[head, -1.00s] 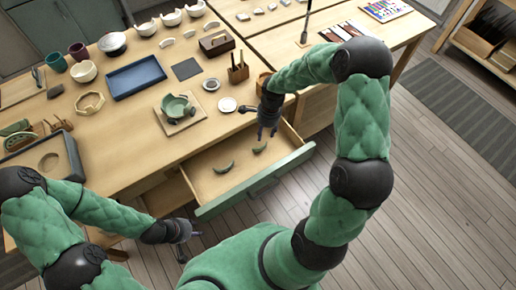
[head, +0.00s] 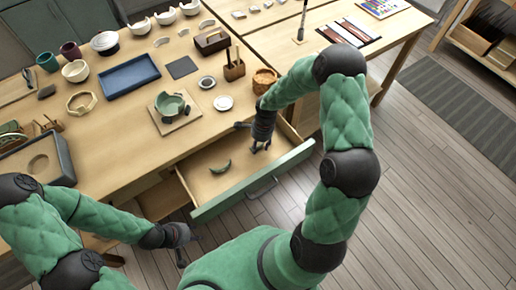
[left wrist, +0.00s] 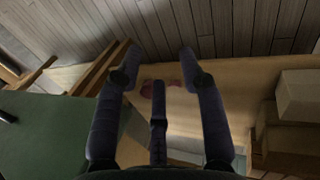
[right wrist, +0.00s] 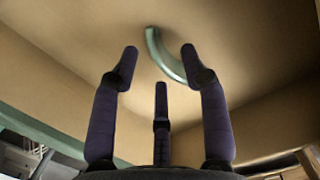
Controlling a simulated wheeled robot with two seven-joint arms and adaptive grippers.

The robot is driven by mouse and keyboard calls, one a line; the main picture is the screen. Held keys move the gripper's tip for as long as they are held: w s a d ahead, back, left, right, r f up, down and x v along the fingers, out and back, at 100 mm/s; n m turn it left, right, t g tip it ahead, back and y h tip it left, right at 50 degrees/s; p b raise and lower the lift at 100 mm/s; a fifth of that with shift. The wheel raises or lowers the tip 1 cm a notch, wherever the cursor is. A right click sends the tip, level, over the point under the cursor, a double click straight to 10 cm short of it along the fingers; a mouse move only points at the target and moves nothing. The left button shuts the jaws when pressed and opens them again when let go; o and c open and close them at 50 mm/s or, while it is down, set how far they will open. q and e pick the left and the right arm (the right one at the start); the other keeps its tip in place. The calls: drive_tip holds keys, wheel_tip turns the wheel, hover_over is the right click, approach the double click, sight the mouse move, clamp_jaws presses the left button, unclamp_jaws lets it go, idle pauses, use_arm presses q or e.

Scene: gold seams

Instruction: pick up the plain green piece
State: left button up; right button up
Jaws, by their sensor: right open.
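A curved green piece (head: 220,167) lies on the floor of the open drawer (head: 203,187) in the head view. My right gripper (head: 260,148) is inside the drawer, to the right of that piece, pointing down. In the right wrist view, a plain-looking curved green piece (right wrist: 163,58) lies on the drawer floor beyond and between the spread fingers of my right gripper (right wrist: 160,56), which is open and empty. A second piece in the drawer is hidden behind this gripper in the head view. My left gripper (head: 183,248) is open and empty, low in front of the table (left wrist: 156,55).
The drawer's green front (head: 252,180) and its walls surround the right gripper. On the table above stand a green bowl (head: 172,105) on a board, a white dish (head: 223,102), a woven basket (head: 264,80) and a blue tray (head: 128,76).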

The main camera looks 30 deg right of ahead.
drive_tip(key=shift+f, duration=0.4)
clamp_jaws()
drive_tip(key=shift+r, duration=0.15)
